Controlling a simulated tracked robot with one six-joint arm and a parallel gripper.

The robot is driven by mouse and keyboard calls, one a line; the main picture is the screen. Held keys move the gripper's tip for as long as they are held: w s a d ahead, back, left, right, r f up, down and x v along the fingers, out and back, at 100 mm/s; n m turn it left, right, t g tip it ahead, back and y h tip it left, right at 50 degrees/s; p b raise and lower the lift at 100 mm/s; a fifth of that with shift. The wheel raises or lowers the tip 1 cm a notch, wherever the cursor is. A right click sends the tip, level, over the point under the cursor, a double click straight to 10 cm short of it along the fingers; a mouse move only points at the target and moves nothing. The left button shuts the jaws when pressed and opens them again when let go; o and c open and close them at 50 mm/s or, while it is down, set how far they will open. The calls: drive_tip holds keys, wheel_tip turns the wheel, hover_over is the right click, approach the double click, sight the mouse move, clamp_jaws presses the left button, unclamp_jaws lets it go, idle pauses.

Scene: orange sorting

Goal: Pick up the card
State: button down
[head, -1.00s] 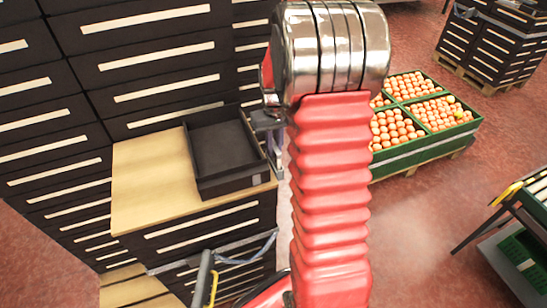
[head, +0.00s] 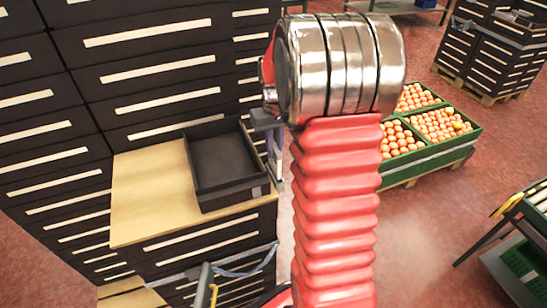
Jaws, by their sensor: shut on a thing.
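My gripper (head: 276,160) hangs below the shiny wrist at the right edge of the black crate (head: 228,200). Only a small grey part of it shows, and the arm hides the rest. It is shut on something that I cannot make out. I cannot clearly see the card in this view. I cannot tell whether the gripper touches the crate. The crate is open, looks empty and stands on a light wooden top (head: 145,205).
Tall stacks of dark crates (head: 60,120) stand behind and left of the wooden top. Green bins of oranges (head: 430,150) are at right on a pallet. A dark-framed stand (head: 515,215) is at the right edge. The red floor between is clear.

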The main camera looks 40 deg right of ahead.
wheel_tip(320, 180, up, 5)
idle(0.3)
drive_tip(key=shift+s, duration=0.15)
idle(0.4)
